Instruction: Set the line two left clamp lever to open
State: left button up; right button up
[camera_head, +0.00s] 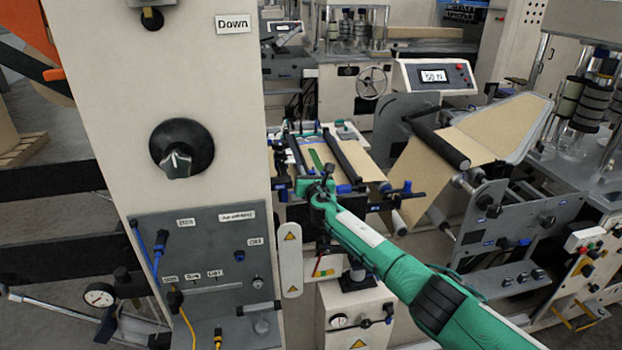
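My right arm, green, comes in from the lower right. Its gripper (318,186) is small and dark at the splice table in the middle of the view. I cannot tell whether its fingers are open or shut, or whether they touch anything. Small blue-ended levers sit around it: one on the left (283,194), one just right of the gripper (345,189), and one farther right (407,187). I cannot tell which is the line two left clamp lever, nor its setting; the gripper hides part of this area. My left gripper is not in view.
A tall beige column (225,110) with a black knob (181,148) and a grey panel (205,260) fills the left. Brown web (455,150) runs over rollers right of the gripper. A display box (433,77) stands behind. Machine frames crowd the right side.

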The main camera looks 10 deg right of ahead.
jog(key=s, duration=1.3)
jog(key=shift+s+d, duration=0.25)
jog(key=shift+s, duration=0.15)
